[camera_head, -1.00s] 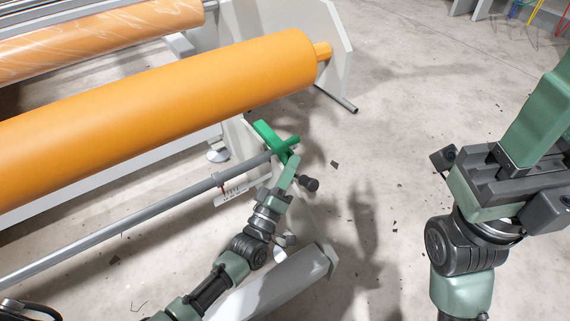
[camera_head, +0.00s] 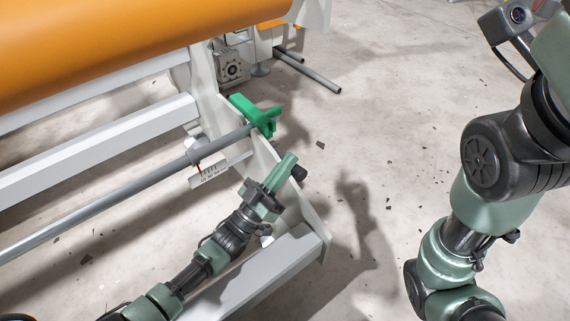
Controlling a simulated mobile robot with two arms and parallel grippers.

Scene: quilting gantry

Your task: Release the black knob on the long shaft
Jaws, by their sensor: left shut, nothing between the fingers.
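The long grey shaft (camera_head: 110,202) runs from the lower left to the white end plate of the gantry, where a green handle (camera_head: 258,114) sits at its end. The small black knob (camera_head: 299,173) is on the right side of the end plate, partly hidden behind my left gripper. My left gripper (camera_head: 284,168) has its green fingers shut and empty, just left of the knob in the picture. I cannot tell whether they touch it. My right arm (camera_head: 500,160) stands at the right, but its fingertips are not in view.
A large orange roll (camera_head: 130,45) lies across the upper left. A white beam (camera_head: 90,150) and a small scale plate (camera_head: 208,178) are near the shaft. Grey rods (camera_head: 308,74) stick out beyond the frame. The concrete floor (camera_head: 400,100) to the right is clear except for small scraps.

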